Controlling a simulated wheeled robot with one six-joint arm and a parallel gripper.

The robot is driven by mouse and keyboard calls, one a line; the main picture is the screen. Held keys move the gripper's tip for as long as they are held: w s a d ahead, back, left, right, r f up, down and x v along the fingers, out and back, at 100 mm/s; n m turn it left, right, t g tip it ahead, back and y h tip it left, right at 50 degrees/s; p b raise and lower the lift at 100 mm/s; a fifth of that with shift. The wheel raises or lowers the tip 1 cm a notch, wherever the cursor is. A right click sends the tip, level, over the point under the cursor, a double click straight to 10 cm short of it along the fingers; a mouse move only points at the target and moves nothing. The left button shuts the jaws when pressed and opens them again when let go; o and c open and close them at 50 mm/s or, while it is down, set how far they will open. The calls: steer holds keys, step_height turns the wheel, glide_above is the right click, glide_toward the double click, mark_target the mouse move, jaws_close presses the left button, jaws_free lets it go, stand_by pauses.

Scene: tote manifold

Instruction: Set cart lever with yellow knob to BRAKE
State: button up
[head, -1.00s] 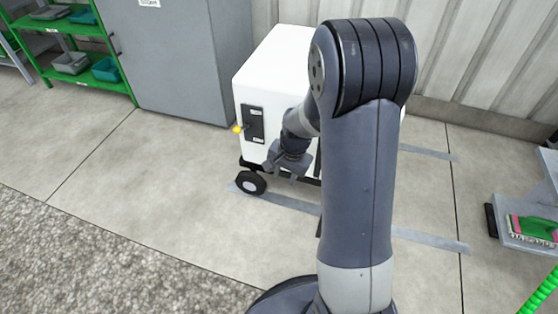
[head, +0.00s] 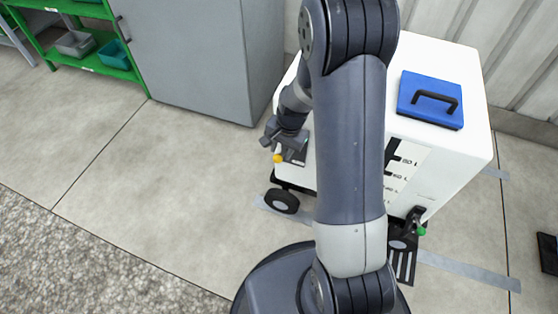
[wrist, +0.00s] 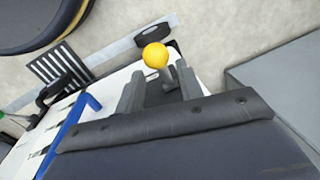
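The white cart (head: 465,75) stands ahead of me, partly hidden by my arm. The lever's yellow knob (head: 278,158) sticks out at the cart's left side, beside a dark panel (head: 301,150). My gripper (head: 277,142) is right by the knob. In the wrist view the yellow knob (wrist: 155,55) shows just beyond my gripper (wrist: 160,82), whose two fingers are apart with the knob between their lines. I cannot tell whether either finger touches the lever. The panel's markings are hidden or unreadable.
A blue lid (head: 428,98) with a black handle lies on the cart's top. A green-knobbed lever (head: 420,231) sits low on the cart's near side. A grey cabinet (head: 205,60) and a green shelf (head: 90,62) stand back left. Floor at left is clear.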

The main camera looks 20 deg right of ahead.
steer(key=f, duration=0.2)
steer(key=f+b, duration=0.1)
steer(key=f, duration=0.3)
steer(key=shift+w+a, duration=0.35)
steer(key=shift+c, duration=0.2)
jaws_close()
